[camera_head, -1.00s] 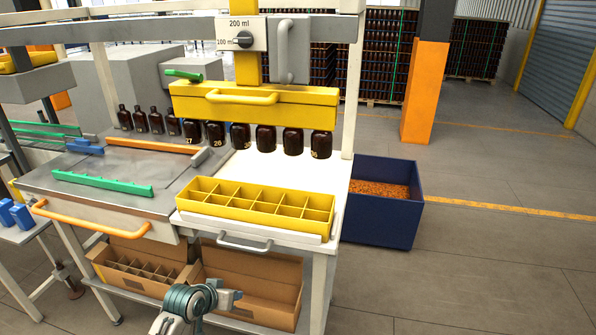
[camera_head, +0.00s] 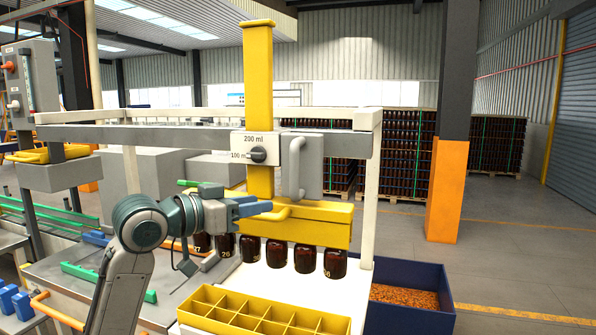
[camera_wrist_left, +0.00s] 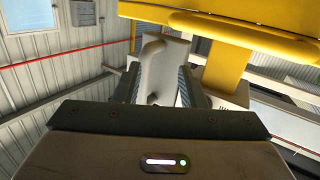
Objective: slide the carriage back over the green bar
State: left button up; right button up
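The yellow carriage (camera_head: 318,228), with a bar handle (camera_head: 277,214) on its front, hangs from a yellow column under the white frame. Several amber bottles (camera_head: 304,259) are lined up directly beneath it. A green toothed bar (camera_head: 90,277) lies on the grey table to its left. My left gripper (camera_head: 261,204) is raised in front of the carriage, near the handle's left end. In the left wrist view its fingers (camera_wrist_left: 157,88) are apart with nothing gripped; a grey handle (camera_wrist_left: 160,50) shows beyond them and the yellow carriage handle (camera_wrist_left: 240,34) above right. My right gripper is not in view.
A yellow divided crate (camera_head: 250,325) stands in front of the bottles. A blue bin (camera_head: 405,318) stands right.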

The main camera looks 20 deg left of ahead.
aim_at(294, 187)
pick_arm(q)
notch_tip(294, 187, up, 7)
jog(key=s+m+h, duration=0.1)
jog(key=s+h, duration=0.1)
jog(key=p+x, duration=0.5)
jog(key=x, duration=0.4)
jog(key=shift+w+d+f, duration=0.15)
jog(key=shift+d, duration=0.05)
jog(key=shift+w+d+f, duration=0.1)
jog(key=shift+w+d, duration=0.2)
jog(key=shift+w, duration=0.1)
grip_shut()
